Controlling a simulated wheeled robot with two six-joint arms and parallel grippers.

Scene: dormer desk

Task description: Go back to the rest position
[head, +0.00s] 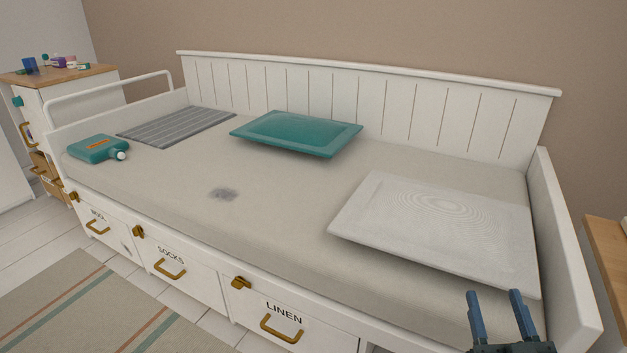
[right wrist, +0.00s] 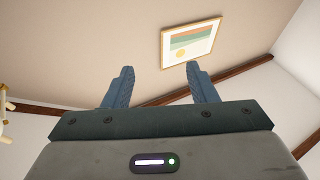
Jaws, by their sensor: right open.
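My right gripper (head: 495,315) is at the bottom right of the head view, in front of the daybed's right end. Its two blue fingers point up and stand apart, with nothing between them. In the right wrist view the same gripper (right wrist: 160,88) shows its fingers spread and empty, against the wall and ceiling. My left gripper is in neither view.
A white daybed (head: 280,235) with labelled drawers fills the middle. A wooden-topped cabinet (head: 60,76) stands at left, a wooden surface (head: 607,250) at right.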

